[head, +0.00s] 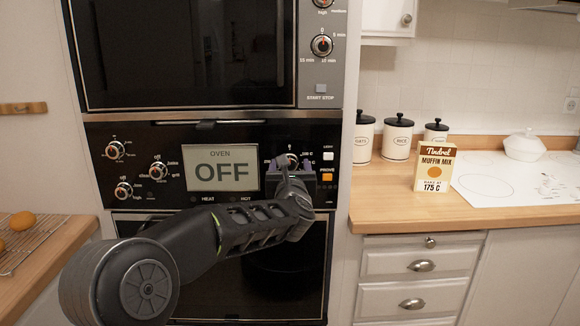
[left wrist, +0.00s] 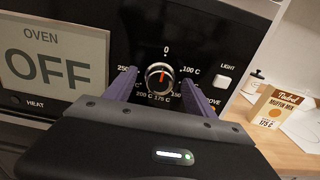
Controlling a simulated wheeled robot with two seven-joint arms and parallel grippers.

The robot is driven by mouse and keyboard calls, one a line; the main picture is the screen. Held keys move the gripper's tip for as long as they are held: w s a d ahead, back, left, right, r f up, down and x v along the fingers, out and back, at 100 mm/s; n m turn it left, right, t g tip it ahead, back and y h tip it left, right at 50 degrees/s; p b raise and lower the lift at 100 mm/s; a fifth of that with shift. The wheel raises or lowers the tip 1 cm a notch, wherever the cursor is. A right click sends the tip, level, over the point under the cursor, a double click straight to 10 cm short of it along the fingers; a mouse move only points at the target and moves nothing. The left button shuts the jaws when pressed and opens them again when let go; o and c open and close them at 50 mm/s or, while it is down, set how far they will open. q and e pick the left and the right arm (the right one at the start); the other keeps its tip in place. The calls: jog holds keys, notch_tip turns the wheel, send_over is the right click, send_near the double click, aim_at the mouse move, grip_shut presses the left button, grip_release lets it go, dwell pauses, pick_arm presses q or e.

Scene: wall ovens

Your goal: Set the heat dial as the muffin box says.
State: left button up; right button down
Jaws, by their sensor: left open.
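The muffin mix box (head: 434,168) stands upright on the counter and reads "BAKE AT 175 C". It also shows at the right of the left wrist view (left wrist: 272,106). The heat dial (left wrist: 160,78) is a round knob on the black oven panel, marked 0 at the top, 100 C at right, 175 and 200 C at the bottom, 250 at left. Its pointer appears to be up towards 0. The oven display (head: 221,172) reads OFF. My left gripper (left wrist: 160,90) is open, its purple fingers on either side of the dial; contact cannot be told. My right gripper is not in view.
A LIGHT button (left wrist: 224,82) sits right of the dial and an orange PROVE button (head: 327,177) below it. More knobs (head: 158,170) are on the panel's left. Canisters (head: 397,137) and a cooktop (head: 510,185) are on the right counter; a cooling rack is at left.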

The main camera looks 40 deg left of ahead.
pick_arm(q)
jog(key=shift+c, duration=0.3)
jog(key=c, duration=1.3)
